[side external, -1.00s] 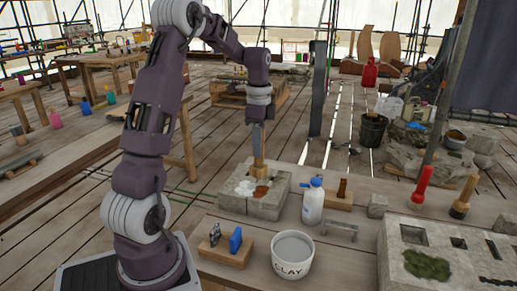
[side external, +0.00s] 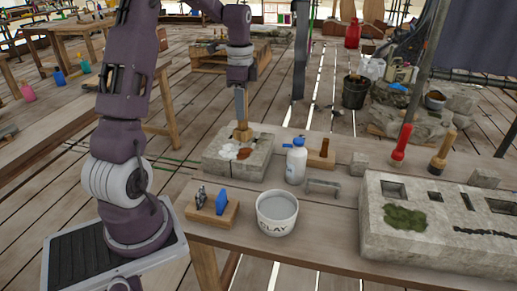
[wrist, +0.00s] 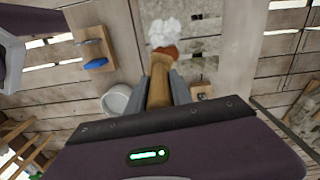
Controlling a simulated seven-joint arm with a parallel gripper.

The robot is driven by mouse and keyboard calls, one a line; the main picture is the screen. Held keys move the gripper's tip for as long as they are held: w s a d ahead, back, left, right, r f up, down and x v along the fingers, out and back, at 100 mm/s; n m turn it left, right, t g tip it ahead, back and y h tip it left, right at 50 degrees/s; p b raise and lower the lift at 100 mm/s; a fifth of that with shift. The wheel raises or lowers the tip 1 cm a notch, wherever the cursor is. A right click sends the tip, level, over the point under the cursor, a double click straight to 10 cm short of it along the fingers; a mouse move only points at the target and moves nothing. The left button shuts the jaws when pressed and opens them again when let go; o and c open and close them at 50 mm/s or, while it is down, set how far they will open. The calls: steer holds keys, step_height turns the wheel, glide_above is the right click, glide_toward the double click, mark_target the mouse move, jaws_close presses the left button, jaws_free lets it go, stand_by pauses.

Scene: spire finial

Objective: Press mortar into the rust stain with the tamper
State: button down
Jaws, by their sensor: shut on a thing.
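My gripper (side external: 240,118) is shut on the wooden tamper (side external: 242,132), which also shows between the fingers in the wrist view (wrist: 160,84). The tamper points down over the pale stone block (side external: 222,170), near its back edge. The rust stain (side external: 243,154) is an orange-brown patch on the block's top, with white mortar (side external: 228,151) to its left. In the wrist view the rust stain (wrist: 165,53) lies just beyond the tamper's end, with the white mortar (wrist: 163,32) beyond it. I cannot tell whether the tamper touches the stone.
A white spray bottle (side external: 296,162) and a wooden block (side external: 321,152) stand right of the stone. The CLAY tub (side external: 277,213) and a holder with a blue piece (side external: 215,210) are in front. A large stone with recesses (side external: 425,225) fills the right side.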

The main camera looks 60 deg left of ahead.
steer(key=s+d+f+m, duration=0.15)
steer(key=d+m, duration=0.25)
steer(key=d, duration=1.8)
step_height(320, 180, down, 9)
steer(key=shift+s+a+f, duration=0.15)
steer(key=shift+f, duration=0.05)
steer(key=shift+r, duration=0.1)
step_height(320, 180, up, 11)
steer(key=shift+f, duration=0.2)
steer(key=shift+a, duration=0.1)
